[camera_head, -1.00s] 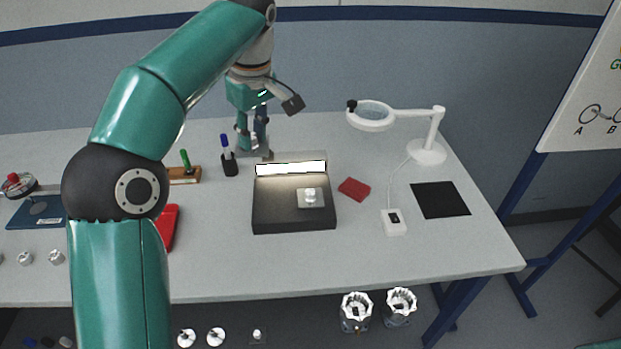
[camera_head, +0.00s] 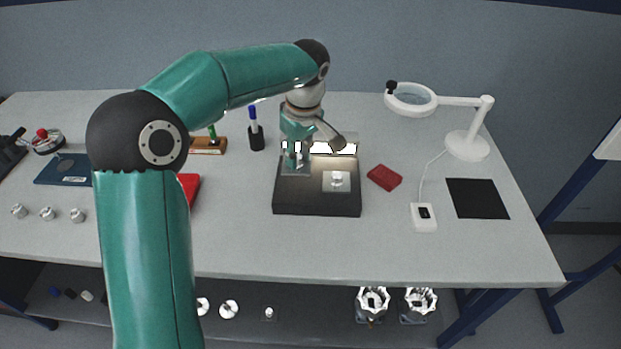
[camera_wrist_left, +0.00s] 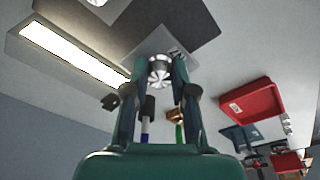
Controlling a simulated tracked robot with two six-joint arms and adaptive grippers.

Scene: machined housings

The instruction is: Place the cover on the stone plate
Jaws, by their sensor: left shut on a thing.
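The dark stone plate (camera_head: 317,207) is a low block with a bright light bar along its back; it also shows in the left wrist view (camera_wrist_left: 75,12). Another grey square with a knob (camera_head: 338,181) lies on the plate to the right. My right gripper is out of view.
A magnifier lamp (camera_head: 467,145), white switch box (camera_head: 424,217), black mat (camera_head: 477,198) and red block (camera_head: 384,178) are to the right. A pen cup (camera_head: 256,138) and red tray (camera_wrist_left: 250,103) are to the left.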

